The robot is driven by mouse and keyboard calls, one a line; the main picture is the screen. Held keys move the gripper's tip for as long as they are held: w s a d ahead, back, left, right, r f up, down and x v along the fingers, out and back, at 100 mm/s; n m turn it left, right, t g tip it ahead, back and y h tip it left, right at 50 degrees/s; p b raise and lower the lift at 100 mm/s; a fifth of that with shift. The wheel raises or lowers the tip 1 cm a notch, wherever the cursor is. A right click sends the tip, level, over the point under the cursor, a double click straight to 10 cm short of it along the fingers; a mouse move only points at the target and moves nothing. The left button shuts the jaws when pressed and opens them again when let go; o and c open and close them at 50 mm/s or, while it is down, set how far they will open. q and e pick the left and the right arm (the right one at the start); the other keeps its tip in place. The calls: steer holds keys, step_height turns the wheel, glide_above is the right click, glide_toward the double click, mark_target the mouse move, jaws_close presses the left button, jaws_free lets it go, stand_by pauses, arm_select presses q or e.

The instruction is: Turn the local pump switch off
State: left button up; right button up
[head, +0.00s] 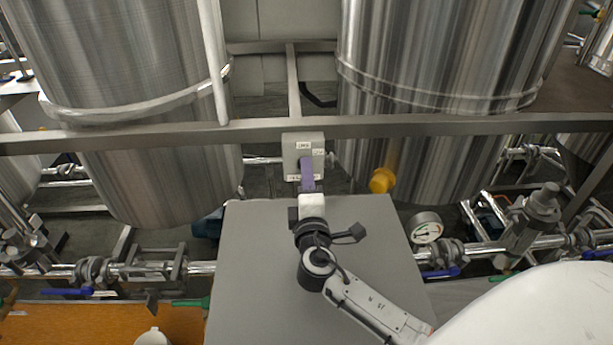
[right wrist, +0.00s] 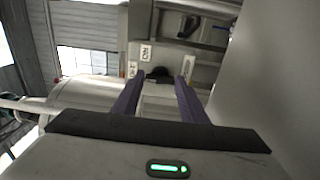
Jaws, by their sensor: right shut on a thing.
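The local pump switch is a small light grey box (head: 291,146) with white labels, mounted at the horizontal steel rail between two tanks. In the right wrist view its dark knob (right wrist: 158,73) stands out from the labelled face. My right gripper (head: 307,163) reaches up to the front of the box. Its purple fingers lie on either side of the knob in the right wrist view (right wrist: 158,84), shut on it. The fingers hide the knob in the head view, and its exact angle is hard to tell. My left gripper is not in view.
Large steel tanks (head: 130,70) (head: 435,60) stand behind the steel rail (head: 420,126). A grey panel (head: 250,260) lies below my right gripper. Pipes with valves, a pressure gauge (head: 426,227) and a yellow knob (head: 382,180) are close by.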

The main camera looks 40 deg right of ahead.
stand_by(0.4)
steer(key=o, duration=1)
steer(key=shift+o, duration=0.2)
steer(key=shift+s+a, duration=0.1)
steer(key=b+v, duration=0.1)
steer(key=v, duration=0.8)
steer(key=shift+s+f+b, duration=0.1)
steer(key=shift+s+b, duration=0.1)
steer(key=shift+b, duration=0.2)
steer(key=shift+s+a, duration=0.2)
steer(key=shift+s, duration=0.15)
